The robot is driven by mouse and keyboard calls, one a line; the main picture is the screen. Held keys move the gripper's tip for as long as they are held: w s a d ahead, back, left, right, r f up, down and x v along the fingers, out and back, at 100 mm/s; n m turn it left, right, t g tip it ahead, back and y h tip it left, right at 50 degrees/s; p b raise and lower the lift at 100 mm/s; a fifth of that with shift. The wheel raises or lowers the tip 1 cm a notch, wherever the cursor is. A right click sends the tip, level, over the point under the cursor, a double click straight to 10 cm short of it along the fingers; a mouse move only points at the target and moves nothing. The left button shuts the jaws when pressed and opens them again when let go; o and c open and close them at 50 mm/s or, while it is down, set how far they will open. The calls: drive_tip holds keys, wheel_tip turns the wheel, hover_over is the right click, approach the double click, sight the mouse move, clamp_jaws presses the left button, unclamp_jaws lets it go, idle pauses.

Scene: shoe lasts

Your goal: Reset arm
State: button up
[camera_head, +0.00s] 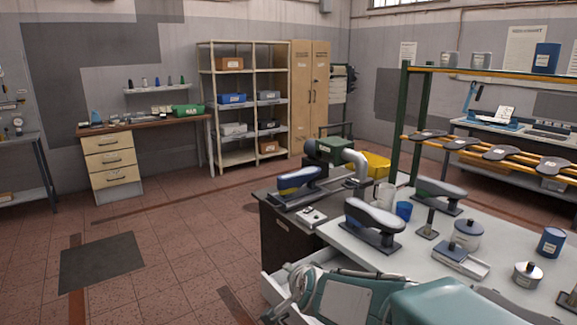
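Teal and grey parts, which look like my own arm, fill the bottom edge of the picture in front of the workbench. I cannot make out any gripper fingers there. Shoe lasts on dark stands are on the grey workbench (345,247): a grey-topped last (374,216) near its left side and a green and grey last (440,190) behind it. A blue and yellow last (299,179) is on the dark bench section to the left.
Blue cup (404,210), lidded tins (467,235) and a blue can (551,242) crowd the workbench. A green-posted rack (389,122) with shoe-sole shapes rises behind. An open white drawer (272,288) juts out left. Tiled floor around the dark mat (101,260) is clear.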

drive_tip(key=s+d+n+g+h, duration=0.1)
drive_tip(key=s+d, duration=0.3)
drive_tip(key=s, duration=0.5)
drive_tip(key=s+d+r+n+g+h, duration=0.1)
drive_tip(key=s+d+n, duration=0.3)
drive_tip(key=s, duration=0.5)
drive_tip(key=s+d+r+n+g, duration=0.1)
drive_tip(key=s+d+n+g, duration=0.2)
drive_tip(key=s+d, duration=0.3)
drive_tip(key=s, duration=0.3)
drive_tip(key=shift+r+h, duration=0.2)
drive_tip(key=shift+h, duration=0.2)
